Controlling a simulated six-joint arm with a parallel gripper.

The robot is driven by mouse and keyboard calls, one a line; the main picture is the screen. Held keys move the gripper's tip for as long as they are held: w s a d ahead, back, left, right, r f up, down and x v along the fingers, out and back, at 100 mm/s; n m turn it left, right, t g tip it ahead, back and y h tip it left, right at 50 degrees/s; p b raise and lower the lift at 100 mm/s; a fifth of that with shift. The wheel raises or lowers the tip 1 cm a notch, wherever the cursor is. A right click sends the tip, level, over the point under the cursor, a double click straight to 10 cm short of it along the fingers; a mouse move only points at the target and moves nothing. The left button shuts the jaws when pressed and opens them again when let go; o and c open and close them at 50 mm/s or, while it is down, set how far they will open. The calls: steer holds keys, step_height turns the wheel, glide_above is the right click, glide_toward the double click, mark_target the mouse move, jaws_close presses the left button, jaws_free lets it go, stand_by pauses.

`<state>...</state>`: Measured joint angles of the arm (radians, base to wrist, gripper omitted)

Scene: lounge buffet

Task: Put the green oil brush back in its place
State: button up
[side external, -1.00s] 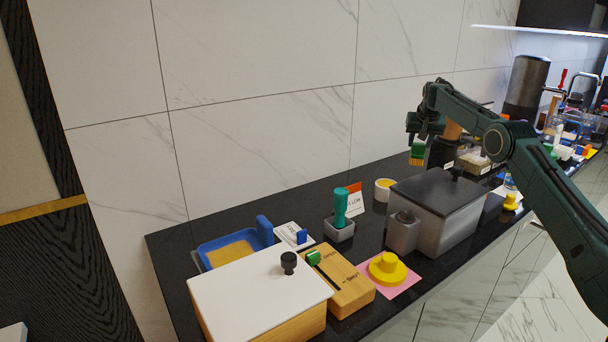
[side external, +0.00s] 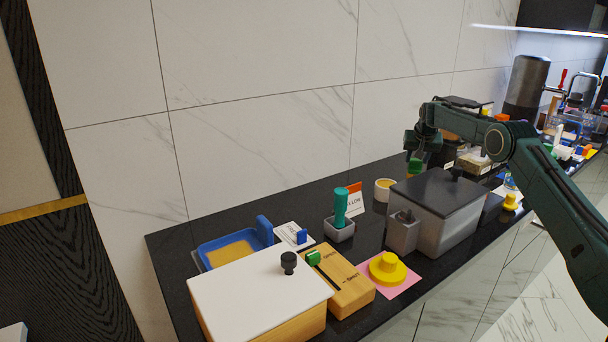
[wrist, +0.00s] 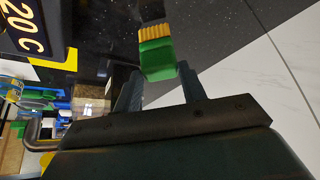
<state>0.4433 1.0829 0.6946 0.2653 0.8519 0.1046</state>
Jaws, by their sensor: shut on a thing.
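My gripper (side external: 416,150) is shut on the green oil brush (side external: 415,168), above the far part of the dark counter and behind the grey lidded box. In the wrist view the brush's green head (wrist: 158,60) with yellow bristles shows beyond the two fingers of my gripper (wrist: 160,84). The bristles point away from the gripper. In the side view the fingers and arm hide most of the brush. A white cup with a yellow inside (side external: 385,189) stands below and to the left of the brush, apart from it.
The grey box with a black lid (side external: 436,205) stands in front, a small grey holder (side external: 403,234) beside it. A teal-handled item stands in a grey cup (side external: 343,231), near a white sign. Cluttered items fill the far right.

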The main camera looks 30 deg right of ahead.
steer(key=shift+f, duration=1.25)
steer(key=shift+f, duration=0.1)
steer(key=o, duration=1)
steer(key=shift+s+a+r, duration=0.15)
steer(key=shift+r, duration=0.45)
steer(key=shift+v, duration=5.5)
